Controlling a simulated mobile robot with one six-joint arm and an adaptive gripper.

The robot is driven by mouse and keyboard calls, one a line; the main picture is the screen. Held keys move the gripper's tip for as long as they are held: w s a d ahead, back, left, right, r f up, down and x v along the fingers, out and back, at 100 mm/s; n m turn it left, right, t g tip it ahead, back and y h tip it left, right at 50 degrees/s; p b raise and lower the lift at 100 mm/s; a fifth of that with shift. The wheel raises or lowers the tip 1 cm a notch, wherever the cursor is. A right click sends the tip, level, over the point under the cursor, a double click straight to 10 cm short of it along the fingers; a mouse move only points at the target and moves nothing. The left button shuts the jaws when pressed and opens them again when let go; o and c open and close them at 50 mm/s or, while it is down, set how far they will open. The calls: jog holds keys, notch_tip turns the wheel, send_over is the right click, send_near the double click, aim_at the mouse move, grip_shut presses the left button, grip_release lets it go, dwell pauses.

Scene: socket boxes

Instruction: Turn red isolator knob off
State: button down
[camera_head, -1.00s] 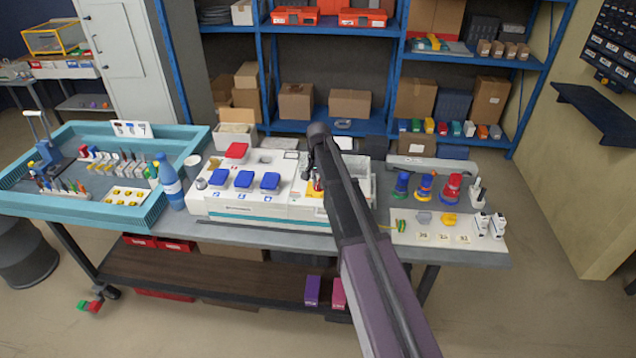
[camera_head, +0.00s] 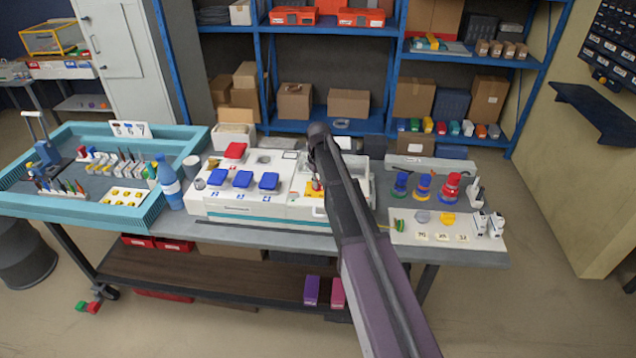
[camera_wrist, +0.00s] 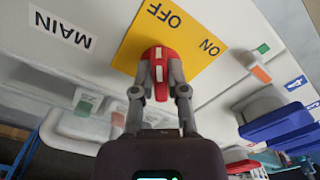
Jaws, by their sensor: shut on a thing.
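The red isolator knob (camera_wrist: 158,54) sits on a yellow plate (camera_wrist: 190,40) marked OFF and ON in the wrist view. Its white stripe runs up the picture, roughly toward the word OFF; ON is to the right. My gripper (camera_wrist: 159,88) is shut on the knob, one finger on each side. In the head view, my arm reaches over the white panel box (camera_head: 262,212) on the bench. My gripper there is mostly hidden by the arm, with a bit of red and yellow showing beside it.
Blue-lidded sockets (camera_head: 243,179) and a red-lidded one (camera_head: 235,150) sit on the box left of my arm. A blue bottle (camera_head: 169,182) stands at the box's left. Several red and blue plugs (camera_head: 424,187) stand to the right. A MAIN label (camera_wrist: 62,29) is near the plate.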

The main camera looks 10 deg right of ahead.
jog(key=shift+n, duration=0.8)
jog(key=c, duration=0.7)
grip_release()
jog(key=shift+o, duration=0.2)
jog(key=shift+m, duration=0.4)
